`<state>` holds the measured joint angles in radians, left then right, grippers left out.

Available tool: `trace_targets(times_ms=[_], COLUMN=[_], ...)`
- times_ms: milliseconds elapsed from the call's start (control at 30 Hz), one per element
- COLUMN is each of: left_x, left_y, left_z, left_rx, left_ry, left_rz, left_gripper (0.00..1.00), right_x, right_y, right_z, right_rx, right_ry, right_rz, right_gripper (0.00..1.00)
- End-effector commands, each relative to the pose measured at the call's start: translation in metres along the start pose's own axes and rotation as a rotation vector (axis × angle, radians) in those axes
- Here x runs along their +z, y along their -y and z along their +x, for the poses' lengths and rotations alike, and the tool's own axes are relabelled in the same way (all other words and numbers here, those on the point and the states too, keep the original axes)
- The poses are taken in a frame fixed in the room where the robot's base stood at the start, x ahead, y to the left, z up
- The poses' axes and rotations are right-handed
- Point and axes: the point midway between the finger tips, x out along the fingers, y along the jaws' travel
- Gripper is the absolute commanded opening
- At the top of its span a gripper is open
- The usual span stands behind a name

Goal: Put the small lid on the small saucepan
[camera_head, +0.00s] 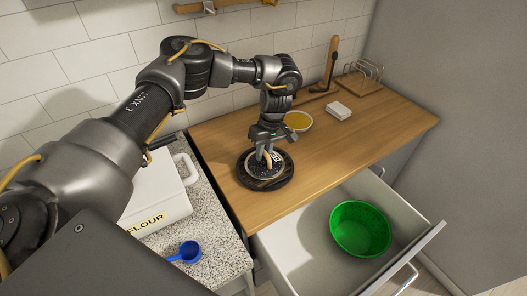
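My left gripper (267,147) points down over a round dark item (265,181) on the wooden worktop. The item has a wide black rim, a lighter round centre and a small tan piece near its middle, at my fingertips. I cannot tell whether it is a lid, a pan or one on the other. My fingers hide part of its centre, so whether they grip the tan piece is unclear. No saucepan can be made out for certain. My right gripper is not in view.
A yellow-filled bowl (298,121), a white block (339,110), a wooden stand (329,75) and a wire rack (361,77) stand behind. A green bowl (360,229) sits in the open drawer (306,257). A flour box (155,195) and blue scoop (187,252) are left.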

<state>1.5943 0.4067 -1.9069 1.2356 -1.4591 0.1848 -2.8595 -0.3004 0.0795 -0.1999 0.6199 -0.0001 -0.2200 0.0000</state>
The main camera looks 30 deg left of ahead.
Motion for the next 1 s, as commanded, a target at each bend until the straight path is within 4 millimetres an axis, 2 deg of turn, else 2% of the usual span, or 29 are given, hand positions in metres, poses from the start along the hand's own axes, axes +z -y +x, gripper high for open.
trace_targets(times_ms=[33,100,133,367,467,500,567,1000], left_x=[0.0,0.0,0.0,0.0,0.0,0.0,0.0,0.0], left_y=[0.0,0.0,0.0,0.0,0.001,0.0,-0.001,0.0], left_z=[0.0,0.0,0.0,-0.001,-0.007,-0.009,-0.016,-0.103], left_rx=[0.0,0.0,0.0,0.0,0.0,0.002,0.003,0.003], left_ry=[0.0,0.0,0.0,0.0,0.0,-0.001,-0.003,-0.004], left_rz=[0.0,0.0,0.0,0.0,0.0,0.001,0.001,0.0], left_gripper=[0.25,0.34,0.35,0.35,0.35,0.35,0.35,0.35], right_x=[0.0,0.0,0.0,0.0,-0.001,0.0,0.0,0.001], right_y=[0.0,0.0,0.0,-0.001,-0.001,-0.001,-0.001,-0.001], right_z=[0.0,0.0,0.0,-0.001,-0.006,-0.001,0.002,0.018], right_rx=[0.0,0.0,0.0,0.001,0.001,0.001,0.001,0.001], right_ry=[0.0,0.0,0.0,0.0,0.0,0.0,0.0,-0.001], right_rz=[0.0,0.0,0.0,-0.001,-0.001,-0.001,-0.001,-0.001], right_gripper=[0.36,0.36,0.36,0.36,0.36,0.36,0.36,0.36])
